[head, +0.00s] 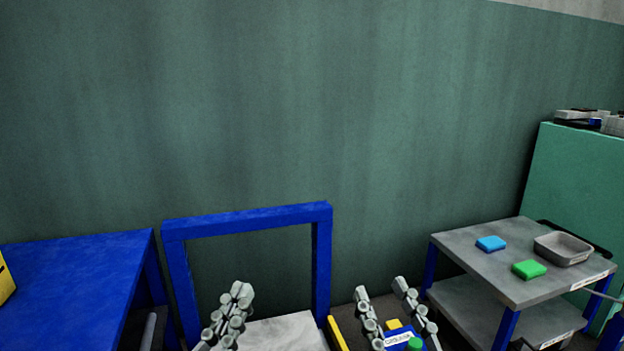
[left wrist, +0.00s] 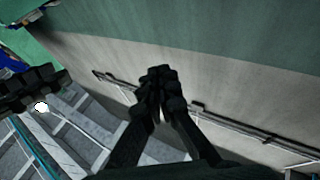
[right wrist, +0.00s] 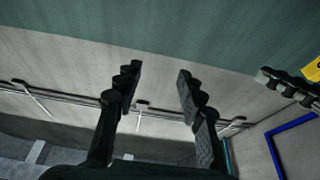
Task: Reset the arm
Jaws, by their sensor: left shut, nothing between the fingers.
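My left gripper (head: 242,292) is at the bottom of the head view, in front of the blue frame. Its fingertips meet with nothing between them, as the left wrist view (left wrist: 160,72) also shows. My right gripper (head: 381,287) is to its right, with its fingers apart and empty. The right wrist view (right wrist: 158,70) shows the same gap between the fingers, with the wall behind. Both grippers are raised and touch nothing that I can see. The arms behind them are cut off by the lower edge of the head view.
A blue frame (head: 247,217) stands over a grey surface (head: 275,334). A blue table (head: 70,285) is at left. At right, a grey cart (head: 470,261) holds a blue block (head: 491,244), a green block (head: 528,269) and a tray (head: 563,249). A green button (head: 414,344) is below my right gripper.

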